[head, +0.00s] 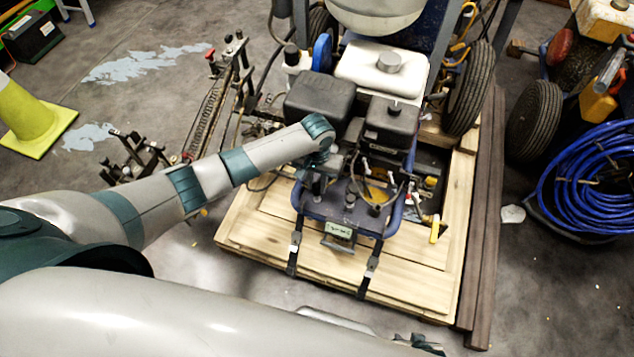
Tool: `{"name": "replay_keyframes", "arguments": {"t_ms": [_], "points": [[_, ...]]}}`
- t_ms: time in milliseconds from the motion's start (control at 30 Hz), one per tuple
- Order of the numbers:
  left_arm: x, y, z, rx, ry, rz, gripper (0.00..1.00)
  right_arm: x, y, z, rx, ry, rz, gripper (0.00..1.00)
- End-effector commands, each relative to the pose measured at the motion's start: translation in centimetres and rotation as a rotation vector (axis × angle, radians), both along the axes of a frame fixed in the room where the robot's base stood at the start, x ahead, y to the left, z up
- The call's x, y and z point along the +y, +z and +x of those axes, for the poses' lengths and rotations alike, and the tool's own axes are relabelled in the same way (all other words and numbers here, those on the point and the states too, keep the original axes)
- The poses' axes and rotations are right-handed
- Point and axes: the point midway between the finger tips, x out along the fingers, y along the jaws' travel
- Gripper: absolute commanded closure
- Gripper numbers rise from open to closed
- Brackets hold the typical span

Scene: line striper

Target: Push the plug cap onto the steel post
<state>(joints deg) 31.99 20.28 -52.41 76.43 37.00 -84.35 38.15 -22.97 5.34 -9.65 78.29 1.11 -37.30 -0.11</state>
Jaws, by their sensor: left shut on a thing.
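My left gripper (322,178) reaches in from the left over the front of the engine of the line striper (345,208). It points down and is shut on a small dark thing, which I take to be the plug cap; the fingers and engine parts hide most of it. I cannot pick out the steel post among the small parts by the engine, nor tell whether the cap touches it. A small part of what seems to be my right gripper (420,344) shows at the bottom edge; its fingers cannot be made out.
The striper stands on a wooden pallet (250,235), strapped at the front. A black engine cover (320,100) and a white tank (382,68) rise close behind the gripper. Blue hose (590,180) lies at right, a yellow cone (28,115) at left.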

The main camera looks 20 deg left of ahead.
Motion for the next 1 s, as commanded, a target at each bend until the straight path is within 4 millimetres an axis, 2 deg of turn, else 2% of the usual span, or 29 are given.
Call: {"name": "replay_keyframes", "arguments": {"t_ms": [1000], "points": [[-0.04,-0.01,0.01,0.0,0.0,0.0,0.99,0.06,0.92,-0.06,0.001,0.0,0.001,0.69]]}}
